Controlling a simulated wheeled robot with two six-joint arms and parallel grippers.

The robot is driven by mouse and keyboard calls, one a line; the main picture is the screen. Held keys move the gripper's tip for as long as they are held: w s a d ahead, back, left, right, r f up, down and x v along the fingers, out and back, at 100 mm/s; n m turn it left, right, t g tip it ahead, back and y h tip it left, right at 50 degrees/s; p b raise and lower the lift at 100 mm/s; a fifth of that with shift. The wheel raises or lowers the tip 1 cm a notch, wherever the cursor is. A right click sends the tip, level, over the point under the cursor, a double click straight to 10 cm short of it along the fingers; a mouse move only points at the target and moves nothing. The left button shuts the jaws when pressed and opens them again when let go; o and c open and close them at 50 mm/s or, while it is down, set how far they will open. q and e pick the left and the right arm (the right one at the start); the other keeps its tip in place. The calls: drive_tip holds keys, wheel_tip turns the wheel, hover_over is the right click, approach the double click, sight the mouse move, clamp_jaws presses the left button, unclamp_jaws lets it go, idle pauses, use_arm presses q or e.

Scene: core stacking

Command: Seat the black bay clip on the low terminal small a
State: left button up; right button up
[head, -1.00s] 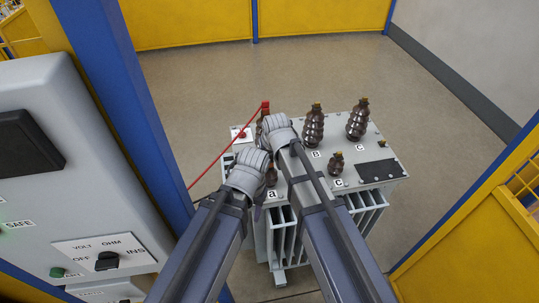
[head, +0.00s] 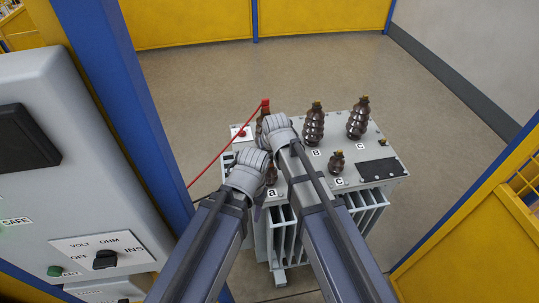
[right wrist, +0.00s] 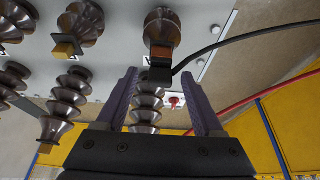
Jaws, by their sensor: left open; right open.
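In the right wrist view the black bay clip (right wrist: 160,70) sits at the tip of a brown ribbed terminal (right wrist: 163,27), apparently the low terminal small a. It seems to touch the tip, with a black cable leading off right. My right gripper (right wrist: 160,90) is open, its purple fingers spread to either side just short of the clip. In the head view my right gripper (head: 280,136) is over the transformer's left part, its fingers hidden. My left gripper (head: 248,180) is open beside the "a" label (head: 272,193). It hides most of the low terminal, and the clip is hidden there.
The grey transformer (head: 300,191) carries tall bushings B (head: 313,124) and C (head: 357,119) and a small c terminal (head: 337,163). A red clip (head: 265,105) with a red lead (head: 225,148) is at the tall left bushing. A test cabinet (head: 75,190) and blue post (head: 130,110) stand left.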

drive_tip(key=p+v, duration=0.7)
drive_tip(key=shift+s+r, duration=0.2)
drive_tip(key=shift+r, duration=0.15)
idle(0.5)
drive_tip(key=s+d+f+m+g+h, duration=0.15)
drive_tip(key=s+d+g, duration=0.25)
drive_tip(key=s+d, duration=1)
drive_tip(key=s+a+n, duration=0.3)
drive_tip(key=s+a, duration=0.1)
drive_tip(key=a, duration=0.4)
drive_tip(key=shift+a+f+g+h+b, duration=0.3)
drive_tip(key=shift+f+h, duration=0.05)
drive_tip(key=shift+f, duration=0.05)
